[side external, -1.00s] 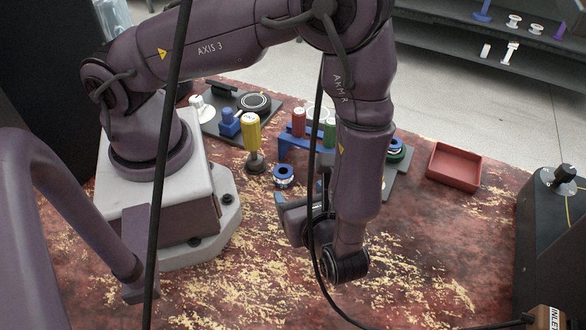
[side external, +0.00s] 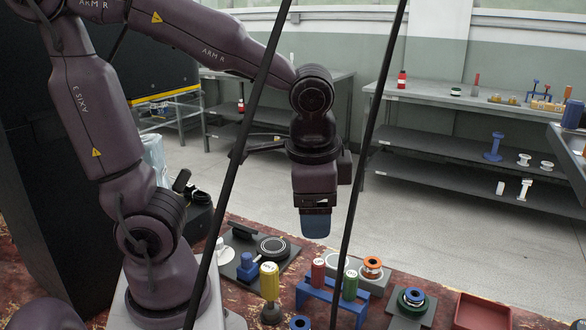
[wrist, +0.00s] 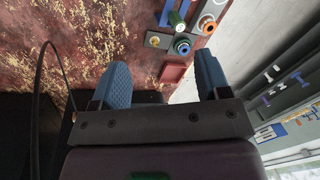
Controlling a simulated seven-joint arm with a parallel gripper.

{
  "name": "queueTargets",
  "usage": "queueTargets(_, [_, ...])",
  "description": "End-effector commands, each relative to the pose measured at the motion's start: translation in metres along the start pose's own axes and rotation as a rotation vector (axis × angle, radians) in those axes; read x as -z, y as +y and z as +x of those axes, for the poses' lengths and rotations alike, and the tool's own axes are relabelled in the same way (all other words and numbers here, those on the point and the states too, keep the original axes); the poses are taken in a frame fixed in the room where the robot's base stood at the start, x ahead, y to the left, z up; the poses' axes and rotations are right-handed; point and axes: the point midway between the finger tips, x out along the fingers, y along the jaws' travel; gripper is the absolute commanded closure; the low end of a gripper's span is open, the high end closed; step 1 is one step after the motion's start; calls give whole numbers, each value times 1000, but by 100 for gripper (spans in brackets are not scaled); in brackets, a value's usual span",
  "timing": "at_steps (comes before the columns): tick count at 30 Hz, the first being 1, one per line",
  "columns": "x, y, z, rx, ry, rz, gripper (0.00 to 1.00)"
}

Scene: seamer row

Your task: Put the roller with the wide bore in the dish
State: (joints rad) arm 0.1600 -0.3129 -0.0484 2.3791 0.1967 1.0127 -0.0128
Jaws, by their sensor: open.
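The red square dish (side external: 482,312) stands at the right of the bench; it also shows in the wrist view (wrist: 172,74). A blue ring-shaped roller (side external: 300,323) is cut by the lower frame edge. An orange roller (side external: 372,266) sits on a grey plate, and a blue roller (side external: 413,296) sits on a green piece on a dark plate. Which roller has the wide bore I cannot tell. My gripper (side external: 315,228) is high above the bench, apart from all of these; in the wrist view its blue fingers (wrist: 162,64) are apart with nothing between them.
A blue rack (side external: 325,296) holds red- and green-handled tools beside a yellow-handled tool (side external: 269,282). A dark plate with a round disc (side external: 272,246) lies behind. Dark cables hang across the side view. Shelves (side external: 460,150) stand beyond the floor.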

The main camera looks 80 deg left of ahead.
Motion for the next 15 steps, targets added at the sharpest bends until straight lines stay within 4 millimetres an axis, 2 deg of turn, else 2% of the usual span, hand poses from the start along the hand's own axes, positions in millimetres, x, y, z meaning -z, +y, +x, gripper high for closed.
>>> queueTargets(1, [-6, -6, -13, -19, 84, -75, 30])
queueTargets(6, [-21, -16, -39, -76, 293, -247, 30])
queueTargets(9, [-26, -18, -48, -93, 366, -302, 30])
queueTargets(11, [-28, -19, -51, -99, 392, -320, 42])
queueTargets(15, [-29, -19, -52, -104, 408, -332, 43])
